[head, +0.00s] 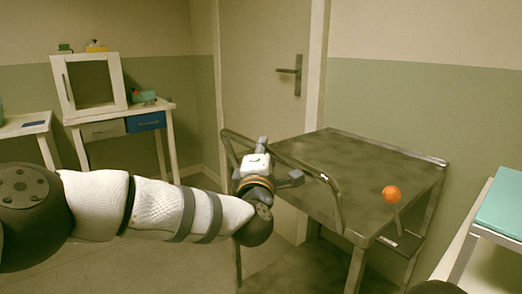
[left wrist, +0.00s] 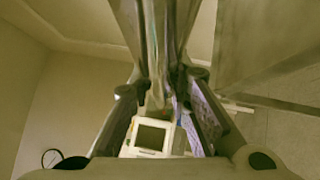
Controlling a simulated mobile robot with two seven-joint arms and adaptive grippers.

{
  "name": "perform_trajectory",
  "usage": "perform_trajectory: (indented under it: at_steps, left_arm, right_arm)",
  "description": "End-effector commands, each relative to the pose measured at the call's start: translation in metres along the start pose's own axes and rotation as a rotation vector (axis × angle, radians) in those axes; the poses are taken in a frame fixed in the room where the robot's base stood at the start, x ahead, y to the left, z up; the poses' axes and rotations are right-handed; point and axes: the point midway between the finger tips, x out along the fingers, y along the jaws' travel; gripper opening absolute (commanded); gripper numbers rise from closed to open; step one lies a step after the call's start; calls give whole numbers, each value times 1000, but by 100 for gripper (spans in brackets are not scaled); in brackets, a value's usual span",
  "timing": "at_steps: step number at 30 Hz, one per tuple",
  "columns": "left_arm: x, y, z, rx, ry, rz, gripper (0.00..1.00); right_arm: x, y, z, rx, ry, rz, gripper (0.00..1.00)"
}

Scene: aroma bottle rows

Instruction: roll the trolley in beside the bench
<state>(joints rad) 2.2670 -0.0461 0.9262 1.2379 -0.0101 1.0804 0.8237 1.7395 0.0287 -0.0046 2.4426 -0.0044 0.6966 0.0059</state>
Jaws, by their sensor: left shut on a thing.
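The trolley (head: 365,180) is a grey metal cart with a flat top, a lower shelf and a curved push handle on its left side. It stands in front of the door. My left gripper (head: 262,152) is at the handle and is shut on it; the handle bar runs between the fingers in the left wrist view (left wrist: 155,50). A white-framed bench with a teal top (head: 503,208) is at the right edge, mostly out of view, with a gap between it and the trolley.
An orange ball on a thin stem (head: 391,194) stands at the trolley's right side. A white table (head: 98,117) with an open-fronted cabinet (head: 88,84) and a blue drawer is at the back left. A closed door (head: 262,80) is behind. Floor (head: 120,258) at left is clear.

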Motion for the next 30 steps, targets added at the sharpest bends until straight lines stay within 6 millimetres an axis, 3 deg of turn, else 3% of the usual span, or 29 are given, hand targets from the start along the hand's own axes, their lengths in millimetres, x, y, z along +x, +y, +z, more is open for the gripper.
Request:
perform_trajectory:
  at_steps: [2,3,5,13,17,27,30]
  left_arm:
    - [1,3,2,3,-4,5,0]
    - [1,3,2,3,-5,5,26]
    - [1,3,2,2,-4,5,38]
    - [0,2,1,1,-3,2,38]
    - [-11,1,1,1,-4,0,38]
    - [-95,2,1,1,-6,1,38]
    - [-111,1,2,1,-5,3,38]
  right_arm:
    - [0,0,0,0,0,0,40]
    - [0,0,0,0,0,0,40]
    - [0,0,0,0,0,0,40]
    - [0,0,0,0,1,0,40]
    - [0,0,0,0,1,0,40]
    - [0,0,0,0,1,0,40]
    - [0,0,0,0,0,0,40]
